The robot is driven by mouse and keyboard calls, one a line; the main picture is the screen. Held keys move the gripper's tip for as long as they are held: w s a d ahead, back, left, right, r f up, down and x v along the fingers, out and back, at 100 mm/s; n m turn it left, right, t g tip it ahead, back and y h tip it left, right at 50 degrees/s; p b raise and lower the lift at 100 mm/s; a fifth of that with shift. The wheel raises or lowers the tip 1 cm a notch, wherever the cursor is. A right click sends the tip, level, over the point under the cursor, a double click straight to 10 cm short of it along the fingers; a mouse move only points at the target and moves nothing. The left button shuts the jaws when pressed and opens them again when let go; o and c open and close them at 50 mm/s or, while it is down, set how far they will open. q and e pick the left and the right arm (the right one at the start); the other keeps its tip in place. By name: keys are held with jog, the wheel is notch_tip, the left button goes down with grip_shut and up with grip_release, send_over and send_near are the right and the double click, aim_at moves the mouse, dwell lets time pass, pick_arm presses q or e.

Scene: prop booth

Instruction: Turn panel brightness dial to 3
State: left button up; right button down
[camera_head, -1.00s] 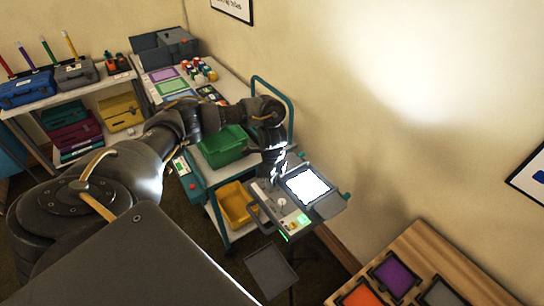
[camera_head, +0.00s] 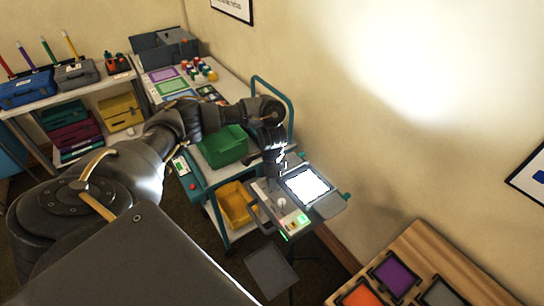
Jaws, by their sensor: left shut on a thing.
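The light panel (camera_head: 308,186) has a bright white lit screen and a grey case, and stands at the right end of the cart in the head view. A small pale round knob (camera_head: 282,203) and a green-lit strip (camera_head: 294,221) are on its near-left side. My left gripper (camera_head: 271,182) points down at the panel's left side, beside the screen. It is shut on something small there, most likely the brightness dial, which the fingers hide. I cannot read the dial's setting. My right gripper is not in view.
A green bin (camera_head: 222,146) and a yellow bin (camera_head: 235,204) sit on the cart to the left of the panel. A wooden table (camera_head: 428,246) with coloured trays is at the lower right. The wall is close behind the panel.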

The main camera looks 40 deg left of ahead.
pick_arm(q)
jog(key=shift+a+r, duration=0.1)
jog(key=o, duration=1)
notch_tip(320, 180, up, 11)
jog(key=shift+a+f, duration=0.1)
jog(key=shift+f, duration=0.1)
dwell(0.5)
